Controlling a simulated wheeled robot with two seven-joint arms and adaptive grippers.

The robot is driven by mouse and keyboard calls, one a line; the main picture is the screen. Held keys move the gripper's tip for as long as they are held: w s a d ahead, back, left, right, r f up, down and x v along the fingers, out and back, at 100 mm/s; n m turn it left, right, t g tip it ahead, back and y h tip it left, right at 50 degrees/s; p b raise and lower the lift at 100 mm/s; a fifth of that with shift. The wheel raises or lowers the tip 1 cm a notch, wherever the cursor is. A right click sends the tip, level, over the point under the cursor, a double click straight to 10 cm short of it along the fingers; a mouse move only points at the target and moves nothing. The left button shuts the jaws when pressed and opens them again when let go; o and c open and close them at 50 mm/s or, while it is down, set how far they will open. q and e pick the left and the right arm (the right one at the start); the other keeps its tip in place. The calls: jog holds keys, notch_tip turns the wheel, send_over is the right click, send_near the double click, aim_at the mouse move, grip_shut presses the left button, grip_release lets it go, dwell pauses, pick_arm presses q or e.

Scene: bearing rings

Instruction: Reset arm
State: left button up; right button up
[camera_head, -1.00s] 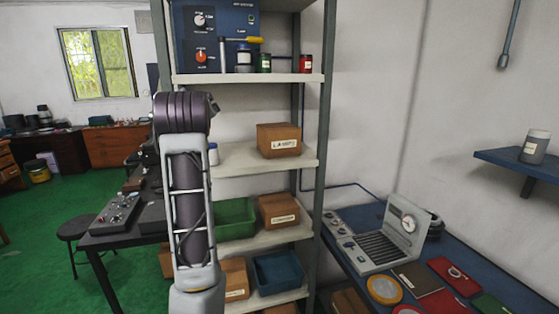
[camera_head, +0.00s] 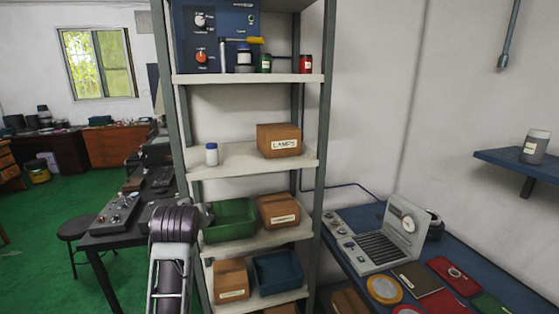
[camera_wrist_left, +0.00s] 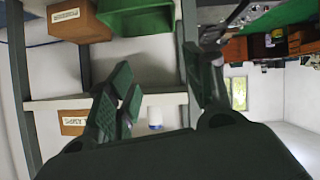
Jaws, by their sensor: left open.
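My left gripper (camera_wrist_left: 158,68) is open and empty in the left wrist view. Its dark green fingers stand apart in front of the shelf rack. My left arm (camera_head: 175,255) shows low in the head view, with its purple joint in front of the rack's left side; the gripper itself is not visible there. A white bottle (camera_head: 211,155) with a blue cap stands on the middle shelf, and it also shows beyond the fingers in the left wrist view (camera_wrist_left: 155,116). My right gripper is not in view.
The rack holds a lamps box (camera_head: 279,140), a green bin (camera_head: 228,220) and a blue bin (camera_head: 278,270). A dark bench (camera_head: 110,240) stands left of the arm. A blue table (camera_head: 480,280) with a grey device (camera_head: 375,240) stands at right. Green floor lies open at far left.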

pick_arm(q)
jog(key=s+f+m+g+h, duration=0.1)
jog(key=s+f+m+g, duration=0.1)
jog(key=s+f, duration=0.5)
jog(key=s+f+m+g, duration=0.15)
jog(key=s+f, duration=0.25)
jog(key=f, duration=0.7)
jog(key=s+f+m+g+h, duration=0.1)
jog(key=s+f+m+g, duration=0.1)
jog(key=s+f, duration=0.65)
jog(key=s+f+m+g+h, duration=0.1)
jog(key=s+f+g, duration=0.3)
jog(key=s, duration=0.8)
notch_tip(320, 180, down, 35)
jog(key=s, duration=0.3)
jog(key=s+a+f+g, duration=0.1)
jog(key=s+a+f, duration=0.2)
jog(key=s+f, duration=1.6)
jog(key=shift+s+a+f+m+y, duration=0.2)
jog(key=shift+s+m+y, duration=0.15)
jog(key=shift+s, duration=0.85)
